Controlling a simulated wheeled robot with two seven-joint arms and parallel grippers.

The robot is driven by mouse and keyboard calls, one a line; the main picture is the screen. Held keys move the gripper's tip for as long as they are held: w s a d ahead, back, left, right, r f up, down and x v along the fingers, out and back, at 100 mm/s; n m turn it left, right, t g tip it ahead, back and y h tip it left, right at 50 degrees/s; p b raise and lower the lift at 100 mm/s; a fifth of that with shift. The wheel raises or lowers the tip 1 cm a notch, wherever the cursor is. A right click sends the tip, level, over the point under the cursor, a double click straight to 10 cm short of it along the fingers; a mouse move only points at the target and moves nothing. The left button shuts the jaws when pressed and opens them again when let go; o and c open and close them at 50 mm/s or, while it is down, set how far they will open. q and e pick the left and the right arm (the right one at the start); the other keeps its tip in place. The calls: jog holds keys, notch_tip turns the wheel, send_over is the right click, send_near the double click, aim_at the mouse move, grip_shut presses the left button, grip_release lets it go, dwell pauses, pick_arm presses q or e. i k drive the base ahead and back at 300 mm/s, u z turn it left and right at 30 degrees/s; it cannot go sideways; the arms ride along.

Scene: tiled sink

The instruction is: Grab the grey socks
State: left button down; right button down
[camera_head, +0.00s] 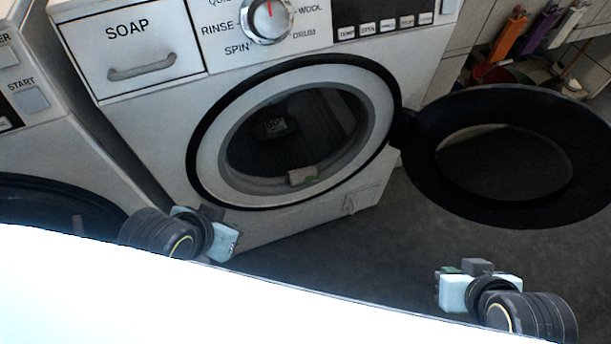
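A white washing machine (300,223) stands in front of me with its round black door (425,185) swung open to the right. Inside the drum, at its lower front edge, lies a small beige and greenish item (302,176); I cannot tell whether it is a sock. No clearly grey socks can be made out in the dark drum (300,135). My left gripper (232,240) is low at the machine's front left, below the drum opening. My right gripper (447,290) is low at the right, below the open door. The fingers of both are too unclear to judge.
A second machine (60,130) stands at the left. The open door takes up room at the right. Coloured bottles or tools hang on the wall (510,35) at the top right, above a red bowl (492,73). The grey floor (330,255) between my grippers is clear.

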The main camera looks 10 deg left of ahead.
aim_at(306, 174)
jog(key=k, duration=0.85)
jog(key=z, duration=0.65)
jog(key=i, duration=1.65)
jog(key=u, duration=0.75)
